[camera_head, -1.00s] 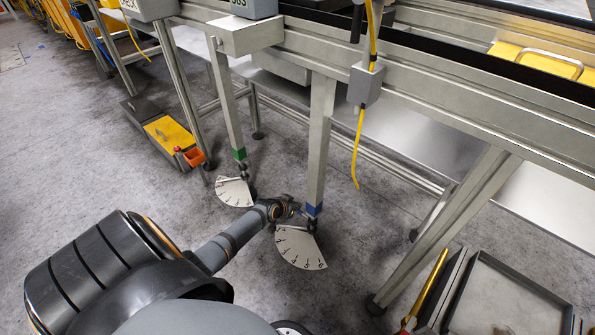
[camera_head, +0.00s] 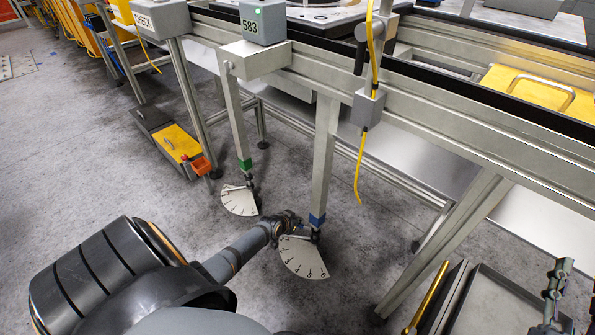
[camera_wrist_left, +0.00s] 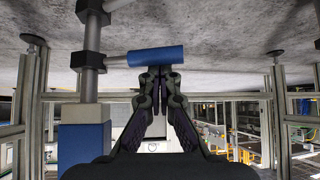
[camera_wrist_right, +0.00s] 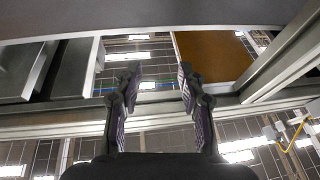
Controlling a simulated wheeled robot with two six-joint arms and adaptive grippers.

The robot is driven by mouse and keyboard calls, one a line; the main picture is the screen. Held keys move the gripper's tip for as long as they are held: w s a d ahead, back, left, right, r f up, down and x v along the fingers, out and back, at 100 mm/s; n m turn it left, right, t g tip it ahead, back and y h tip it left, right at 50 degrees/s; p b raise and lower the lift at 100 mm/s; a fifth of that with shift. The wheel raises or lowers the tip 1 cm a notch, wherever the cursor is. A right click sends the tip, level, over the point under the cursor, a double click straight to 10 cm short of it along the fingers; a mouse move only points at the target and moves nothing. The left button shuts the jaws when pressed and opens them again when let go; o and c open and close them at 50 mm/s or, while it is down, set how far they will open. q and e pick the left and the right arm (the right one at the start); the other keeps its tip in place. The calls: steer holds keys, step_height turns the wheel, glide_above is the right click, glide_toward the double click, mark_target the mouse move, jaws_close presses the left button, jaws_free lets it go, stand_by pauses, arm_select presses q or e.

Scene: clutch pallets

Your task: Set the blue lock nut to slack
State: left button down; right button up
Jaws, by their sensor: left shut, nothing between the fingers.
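A blue-banded post (camera_head: 317,219) hangs from the frame, above a white fan-shaped scale plate (camera_head: 303,258). In the left wrist view, dark hex nuts sit on a threaded rod beside the post's blue block (camera_wrist_left: 85,146). A blue cylindrical lever handle (camera_wrist_left: 156,56) sticks out sideways from the nut (camera_wrist_left: 88,61) nearer the block. My left gripper (camera_wrist_left: 160,70) is shut and empty. Its tips are right at the handle, and I cannot tell whether they touch it. The head view shows it (camera_head: 292,224) beside the blue-banded post. My right gripper (camera_wrist_right: 158,72) is open and empty.
A green-banded post (camera_head: 244,165) with its own scale plate (camera_head: 239,201) stands to the left. A yellow-topped box (camera_head: 173,141) lies on the floor further left. A grey tray (camera_head: 500,305) is at the lower right, near my right gripper. Slanted frame legs stand right of the blue-banded post.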

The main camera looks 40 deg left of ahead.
arm_select(q)
steer(key=shift+s+d+f, duration=0.15)
steer(key=shift+s+d, duration=0.15)
steer(key=shift+s, duration=0.5)
arm_select(e)
step_height(320, 180, down, 5)
steer(key=g, duration=0.2)
steer(key=shift+w+f+g, duration=0.1)
steer(key=shift+f+g, duration=0.05)
steer(key=shift+g, duration=0.15)
steer(key=shift+d, duration=0.1)
arm_select(q)
steer(key=shift+p, duration=0.3)
